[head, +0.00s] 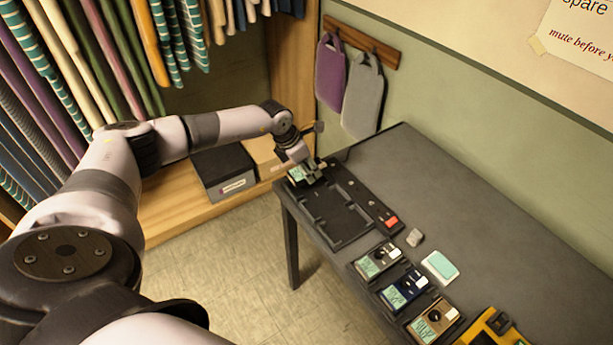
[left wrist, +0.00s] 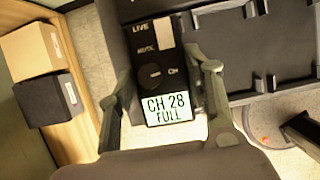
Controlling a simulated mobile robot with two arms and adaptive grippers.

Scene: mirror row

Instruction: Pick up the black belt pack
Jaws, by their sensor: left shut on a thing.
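The black belt pack (left wrist: 153,75) is between the fingers of my left gripper (left wrist: 168,92) in the left wrist view. Its lit screen reads CH 28 FULL, with a dark knob and LIVE and MUTE labels above. In the head view the pack's pale screen (head: 296,174) shows beside my left gripper (head: 308,174), at the far end of the black charging tray (head: 349,228). The gripper is shut on the pack's sides. I cannot tell whether the pack is clear of the tray. My right gripper is not in view.
Grey (head: 378,259), blue (head: 403,287) and tan (head: 434,320) packs stand along the dark table's (head: 470,205) front edge. A mint-topped block (head: 440,266) and yellow device (head: 490,328) are nearby. Boxes (head: 222,170) sit on the wooden shelf. The table's back is clear.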

